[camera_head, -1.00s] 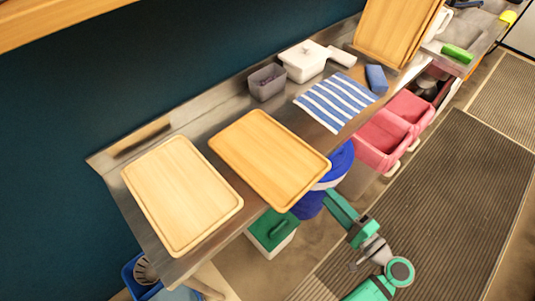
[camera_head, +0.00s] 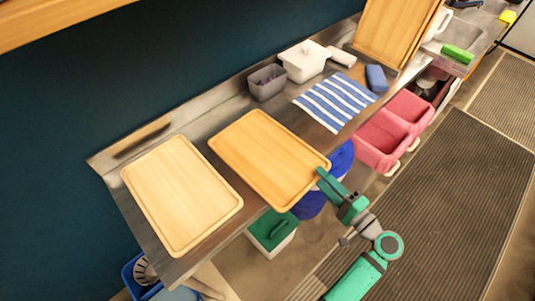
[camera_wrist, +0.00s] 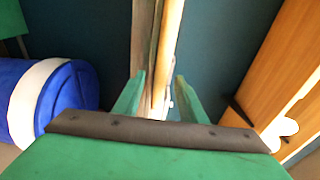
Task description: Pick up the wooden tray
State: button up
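Two wooden trays lie flat side by side on the metal counter. The darker tray (camera_head: 268,158) is on the right and the paler tray (camera_head: 180,196) is on the left. My gripper (camera_head: 322,174) is at the darker tray's right-hand corner, by the counter's front edge. In the wrist view, my gripper (camera_wrist: 160,90) is open, with a tray edge (camera_wrist: 170,45) seen edge-on between its fingers. The fingers look apart from the tray, though contact at the left finger is hard to judge.
A striped cloth (camera_head: 336,101), grey container (camera_head: 267,83) and white pot (camera_head: 304,61) stand beyond the darker tray. Below the counter are a blue bin (camera_head: 310,204), a green-lidded box (camera_head: 272,230) and pink bins (camera_head: 380,140).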

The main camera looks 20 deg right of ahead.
jog(key=shift+x, duration=0.9)
grip_shut()
jog(key=shift+r, duration=0.1)
